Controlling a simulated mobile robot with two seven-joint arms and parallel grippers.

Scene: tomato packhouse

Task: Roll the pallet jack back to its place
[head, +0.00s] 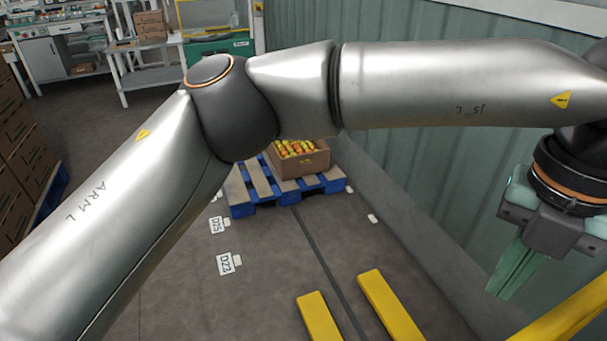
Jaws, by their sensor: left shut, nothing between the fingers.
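Two yellow forks of the pallet jack (388,303) show at the bottom centre, lying low over the floor and pointing away from me. A yellow bar (566,314) slants through the lower right corner; I cannot tell whether it belongs to the jack. The rest of the jack is out of view. My left arm reaches across the picture to the right, and my left gripper (501,288) hangs there with its green fingers shut and empty. It appears above and left of the yellow bar, apart from it. My right gripper is not in view.
A blue pallet (243,210) with a carton (305,163) of tomatoes stands ahead, beyond the forks. A green corrugated wall (440,165) with a grey kerb runs along the right. Stacked cartons (28,150) stand at left. Floor labels (225,264) mark bare floor left of the forks.

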